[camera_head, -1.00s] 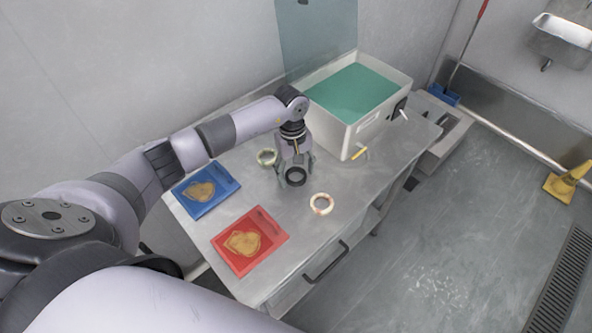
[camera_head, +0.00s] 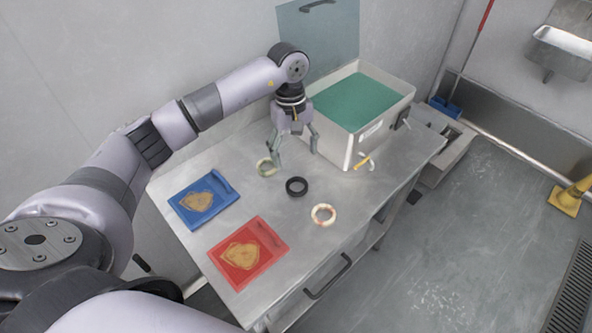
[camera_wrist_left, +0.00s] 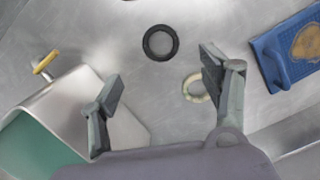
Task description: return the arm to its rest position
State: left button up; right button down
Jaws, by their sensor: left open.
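My left gripper (camera_head: 296,152) is open and empty above the metal table (camera_head: 262,193), in front of the white machine. It also shows in the left wrist view (camera_wrist_left: 160,92) with its two fingers spread wide. A black ring (camera_head: 297,187) lies flat on the table just in front of the gripper, apart from it; it shows in the left wrist view (camera_wrist_left: 147,43) too. A pale green ring (camera_head: 266,168) lies beside the left finger in the head view and is partly hidden by a finger in the left wrist view. My right gripper is not in view.
A white box-shaped machine (camera_head: 352,135) with a green top stands at the table's back right. A cream and orange ring (camera_head: 323,215) lies near the front edge. A blue board (camera_head: 203,208) and a red board (camera_head: 240,270), each with a brown piece, lie at left.

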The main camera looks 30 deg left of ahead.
pick_arm(q)
jog(key=shift+a+r, duration=0.1)
jog(key=shift+r, duration=0.8)
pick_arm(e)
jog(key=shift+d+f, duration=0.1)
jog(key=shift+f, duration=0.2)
